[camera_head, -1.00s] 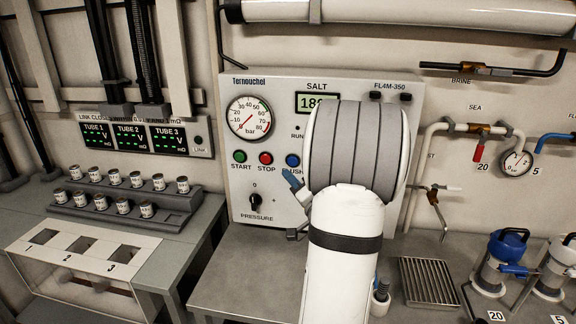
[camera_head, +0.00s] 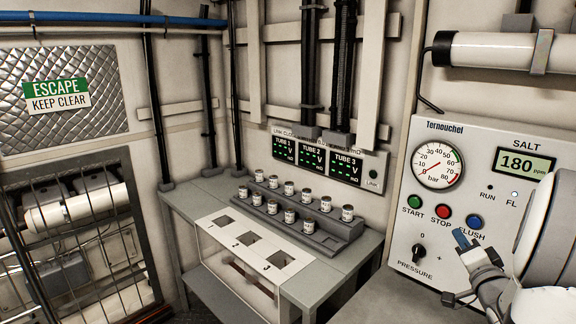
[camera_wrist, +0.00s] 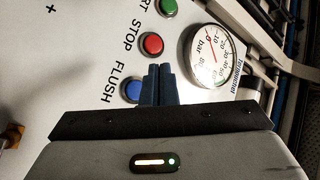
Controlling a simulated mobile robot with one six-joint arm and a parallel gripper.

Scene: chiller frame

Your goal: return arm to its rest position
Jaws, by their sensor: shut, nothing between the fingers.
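My gripper (camera_head: 464,240) is at the right of the head view, in front of the control panel (camera_head: 400,190), just below the blue FLUSH button (camera_head: 474,221). In the wrist view my gripper (camera_wrist: 159,72) has its dark blue fingers together, with nothing between them. There the fingertips overlap the edge of the FLUSH button (camera_wrist: 133,91); I cannot tell whether they touch it. My white arm fills the lower right of the head view and hides part of the panel.
A grey bench (camera_head: 185,200) carries a stepped rack (camera_head: 335,247) with several small cans and a plate with three numbered square holes (camera_head: 215,235). A caged unit (camera_head: 140,240) stands at left under an escape panel (camera_head: 95,105). The panel shows a gauge (camera_head: 437,164) and a 180 ppm display (camera_head: 523,163).

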